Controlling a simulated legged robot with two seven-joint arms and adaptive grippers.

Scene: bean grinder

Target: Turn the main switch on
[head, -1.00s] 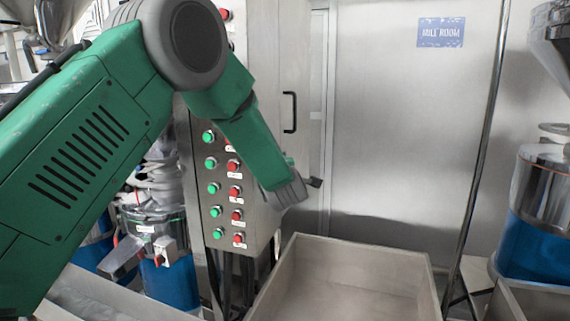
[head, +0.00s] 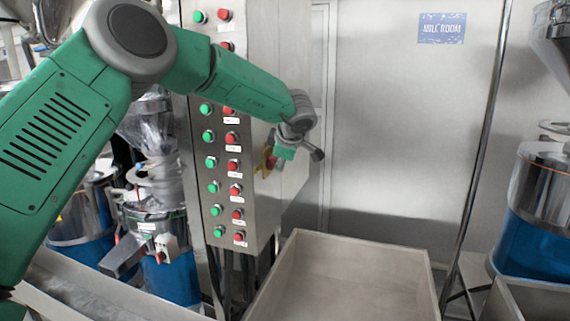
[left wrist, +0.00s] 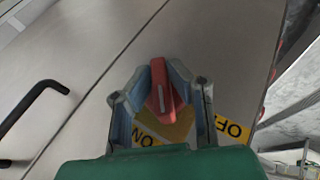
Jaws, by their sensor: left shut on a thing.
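The main switch (head: 267,164) is a red knob on a yellow plate, on the side face of the steel cabinet. In the left wrist view its red handle (left wrist: 163,88) stands between my two fingers, with a white mark on it. "ON" (left wrist: 146,137) and "OFF" (left wrist: 234,130) labels show on yellow beside it; part of the plate is hidden by the gripper. My left gripper (head: 276,156) is at the switch, shut on the red handle, and also shows in the left wrist view (left wrist: 160,98). My right gripper is not in view.
The cabinet front (head: 222,165) carries columns of green and red buttons, left of my gripper. A black door handle (left wrist: 30,105) is on the same face as the switch. An open metal bin (head: 345,275) stands below. A thin pole (head: 484,150) rises at the right.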

